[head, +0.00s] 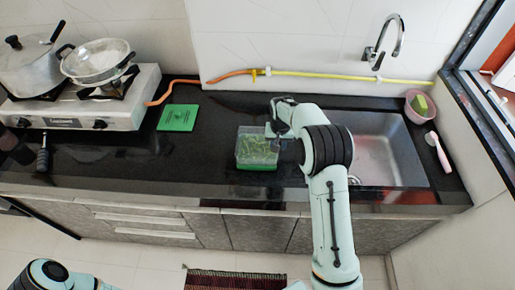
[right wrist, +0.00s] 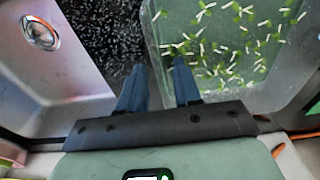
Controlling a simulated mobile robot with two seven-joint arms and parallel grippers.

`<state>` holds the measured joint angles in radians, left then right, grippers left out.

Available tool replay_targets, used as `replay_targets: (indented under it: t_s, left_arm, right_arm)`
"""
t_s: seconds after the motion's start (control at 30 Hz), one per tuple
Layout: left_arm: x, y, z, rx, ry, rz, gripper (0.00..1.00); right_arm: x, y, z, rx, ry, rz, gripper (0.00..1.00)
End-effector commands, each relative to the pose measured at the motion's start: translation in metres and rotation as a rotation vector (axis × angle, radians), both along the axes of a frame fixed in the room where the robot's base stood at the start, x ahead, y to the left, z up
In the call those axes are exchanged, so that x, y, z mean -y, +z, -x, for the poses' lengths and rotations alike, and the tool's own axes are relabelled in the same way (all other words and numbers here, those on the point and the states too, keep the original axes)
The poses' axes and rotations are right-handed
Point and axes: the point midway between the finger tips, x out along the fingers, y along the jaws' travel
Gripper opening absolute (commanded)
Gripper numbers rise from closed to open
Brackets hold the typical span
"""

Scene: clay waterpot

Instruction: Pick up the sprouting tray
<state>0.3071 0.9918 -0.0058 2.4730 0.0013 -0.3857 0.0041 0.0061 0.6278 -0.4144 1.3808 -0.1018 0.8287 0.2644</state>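The sprouting tray (head: 257,149) is a clear box with a green base and green sprouts inside. It stands on the black counter left of the sink. In the right wrist view, the tray (right wrist: 225,45) fills the upper right, with white and green sprouts in it. My right gripper (head: 276,134) is at the tray's right side. In the right wrist view, its fingers (right wrist: 160,66) are apart, with the tray's side edge between them. I cannot tell whether they touch it. Only part of my left arm shows at the lower left of the head view; its gripper is out of sight.
The sink (head: 378,150) lies right of the tray, under a tap (head: 388,42). A flat green piece (head: 178,118) lies left of the tray, beside the stove (head: 85,105) with pots. A pink bowl (head: 418,106) and brush (head: 437,150) are far right.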

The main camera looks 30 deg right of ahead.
Motion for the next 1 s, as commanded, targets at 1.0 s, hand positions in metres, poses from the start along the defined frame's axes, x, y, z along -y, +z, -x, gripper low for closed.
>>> replay_targets:
  t_s: [1.0]
  left_arm:
    - [0.000,0.010,-0.009,0.010,0.000,0.000,0.43]
  right_arm:
    - [0.000,0.097,-0.002,0.010,0.000,0.000,0.00]
